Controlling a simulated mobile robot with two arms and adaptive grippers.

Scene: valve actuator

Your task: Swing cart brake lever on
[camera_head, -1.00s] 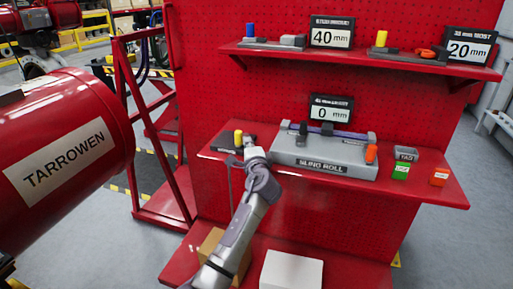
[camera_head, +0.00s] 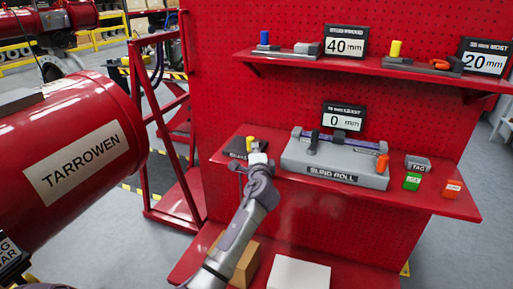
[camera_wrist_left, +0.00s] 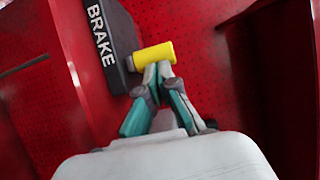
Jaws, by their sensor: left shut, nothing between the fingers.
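The brake lever shows as a yellow cylindrical handle (camera_wrist_left: 153,56) in the left wrist view, beside a dark block labelled BRAKE (camera_wrist_left: 110,42). In the head view the yellow handle (camera_head: 250,143) stands up at the left end of the middle red shelf, with the dark brake block (camera_head: 237,148) beside it. My left gripper (camera_wrist_left: 163,70) is shut and empty, its fingertips right at the handle's near side; I cannot tell whether they touch. In the head view the left gripper (camera_head: 257,158) is in front of the handle and hides its lower part. My right gripper is not in view.
A large red TARROWEN cylinder (camera_head: 75,150) is at the left. Another shelf (camera_head: 370,70) is above.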

